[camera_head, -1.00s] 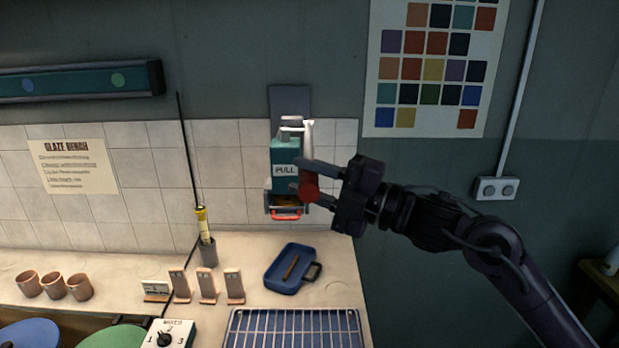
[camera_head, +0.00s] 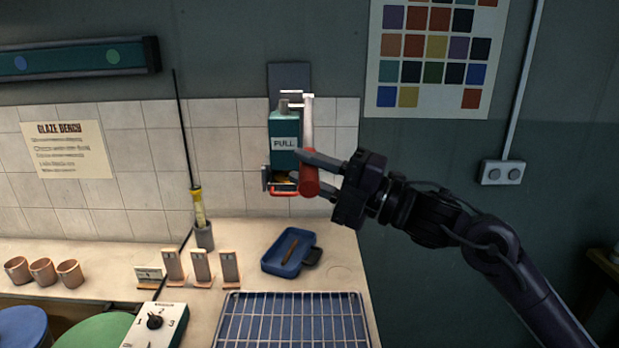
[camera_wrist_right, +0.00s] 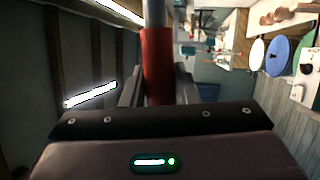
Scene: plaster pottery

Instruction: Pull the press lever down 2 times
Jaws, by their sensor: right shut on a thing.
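The press (camera_head: 283,132) is a teal box marked PULL, mounted on the tiled wall. Its lever has a pale metal arm (camera_head: 308,115) running down the right side to a red grip (camera_head: 309,175). My right gripper (camera_head: 318,175) is shut on the red grip, with its fingers reaching in from the right. In the right wrist view the red grip (camera_wrist_right: 157,65) stands upright between the fingers, with the metal rod above it. A red-orange bar (camera_head: 284,192) shows at the bottom of the press. My left gripper is not in view.
Below on the bench are a blue tray (camera_head: 270,264) with a brown stick, a wire rack (camera_head: 292,325), several small upright stands, a holder with a yellow-handled tool (camera_head: 199,210), and clay cups (camera_head: 42,271). Open space lies right of the bench.

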